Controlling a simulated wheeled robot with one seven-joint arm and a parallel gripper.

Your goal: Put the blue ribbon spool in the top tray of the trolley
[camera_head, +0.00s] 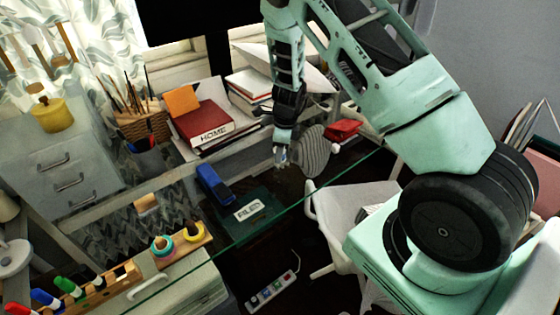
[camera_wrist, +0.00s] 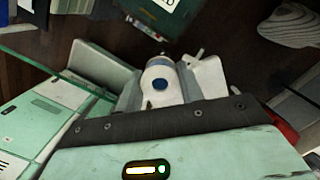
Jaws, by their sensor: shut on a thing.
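My gripper (camera_head: 281,150) is in the air near the middle of the head view, pointing down over the dark area beside the glass desk.
A blue stapler-like object (camera_head: 214,184) and a folder marked FILED (camera_head: 250,209) lie nearby. A white chair (camera_head: 345,205) is to the right. A striped grey object (camera_head: 313,152) is close to my gripper.

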